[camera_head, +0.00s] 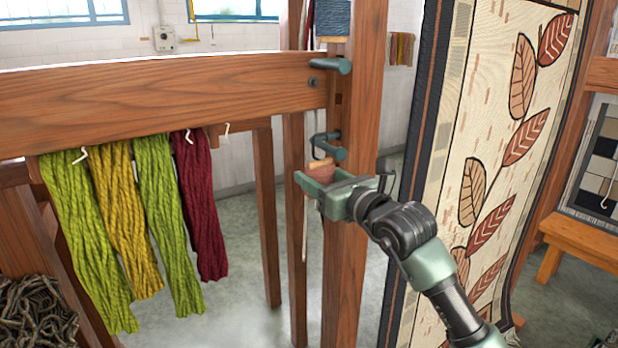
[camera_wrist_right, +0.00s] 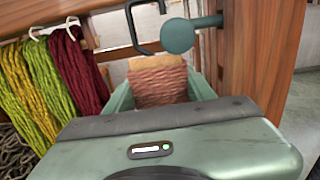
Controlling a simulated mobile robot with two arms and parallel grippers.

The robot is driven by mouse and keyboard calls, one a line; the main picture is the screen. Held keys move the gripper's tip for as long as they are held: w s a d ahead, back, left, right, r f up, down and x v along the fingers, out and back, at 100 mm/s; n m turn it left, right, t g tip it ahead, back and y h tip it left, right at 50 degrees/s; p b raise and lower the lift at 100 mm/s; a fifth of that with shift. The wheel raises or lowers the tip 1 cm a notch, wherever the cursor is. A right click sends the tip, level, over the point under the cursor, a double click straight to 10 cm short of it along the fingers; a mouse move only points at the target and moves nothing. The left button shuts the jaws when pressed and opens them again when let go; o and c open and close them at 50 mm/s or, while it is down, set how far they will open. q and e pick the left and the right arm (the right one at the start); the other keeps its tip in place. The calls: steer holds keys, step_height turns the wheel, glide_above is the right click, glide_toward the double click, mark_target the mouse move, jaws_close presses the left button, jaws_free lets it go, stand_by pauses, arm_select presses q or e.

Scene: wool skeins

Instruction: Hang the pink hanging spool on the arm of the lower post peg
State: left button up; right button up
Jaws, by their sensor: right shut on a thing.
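The pink hanging spool (camera_head: 321,172), a reddish-pink wound block with a tan end, is held between the jaws of my right gripper (camera_head: 322,184). It also shows between the jaws in the right wrist view (camera_wrist_right: 160,84). The lower post peg (camera_head: 333,151) is a grey-green piece on the wooden post, just above the spool. In the right wrist view the peg's round end (camera_wrist_right: 178,36) is above and slightly right of the spool. A dark hook shape (camera_wrist_right: 133,28) stands beside it; I cannot tell whether it belongs to spool or peg. My left gripper is out of view.
The wooden post (camera_head: 357,85) stands right behind the gripper. An upper peg (camera_head: 331,66) and a blue-grey spool (camera_head: 333,18) are higher on it. A beam (camera_head: 160,92) with several hanging skeins (camera_head: 155,225) runs left. A leaf-patterned rug (camera_head: 490,150) hangs right.

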steer(key=shift+w+d, duration=0.65)
steer(key=shift+d, duration=0.3)
steer(key=shift+f+b, duration=0.75)
steer(key=shift+f, duration=0.05)
steer(key=o, duration=1.5)
